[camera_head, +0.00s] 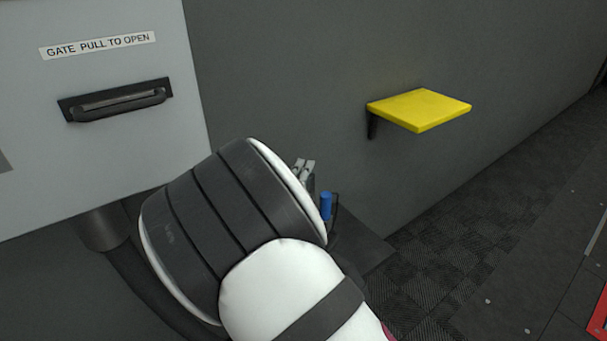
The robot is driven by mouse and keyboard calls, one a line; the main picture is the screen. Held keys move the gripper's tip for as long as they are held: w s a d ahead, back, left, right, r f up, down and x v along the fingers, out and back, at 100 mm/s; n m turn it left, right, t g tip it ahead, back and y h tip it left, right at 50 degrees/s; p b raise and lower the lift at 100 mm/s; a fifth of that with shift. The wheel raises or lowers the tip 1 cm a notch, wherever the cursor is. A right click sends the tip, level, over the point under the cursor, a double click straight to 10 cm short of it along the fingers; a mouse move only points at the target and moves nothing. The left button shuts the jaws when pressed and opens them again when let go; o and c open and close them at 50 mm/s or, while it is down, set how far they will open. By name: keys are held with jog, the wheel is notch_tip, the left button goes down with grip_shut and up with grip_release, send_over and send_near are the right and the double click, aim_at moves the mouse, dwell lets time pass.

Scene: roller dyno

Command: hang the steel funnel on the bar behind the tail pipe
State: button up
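I cannot make out the steel funnel, the bar or the tail pipe in the head view. My own white and dark grey arm fills the lower middle and hides what lies behind it. Small light grey metal parts show just past the wrist's upper right edge; I cannot tell whether they belong to my gripper. The fingertips and anything between them are not clearly visible.
A grey gate panel (180,60) labelled "GATE PULL TO OPEN" has a dark handle (120,101). Below it are a grey pipe collar (101,229) and dark hose (150,285). A yellow shelf (419,108) juts from the wall. A blue item (326,205) stands beyond my wrist.

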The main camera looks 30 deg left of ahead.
jog(key=p+v, duration=0.2)
jog(key=v, duration=1)
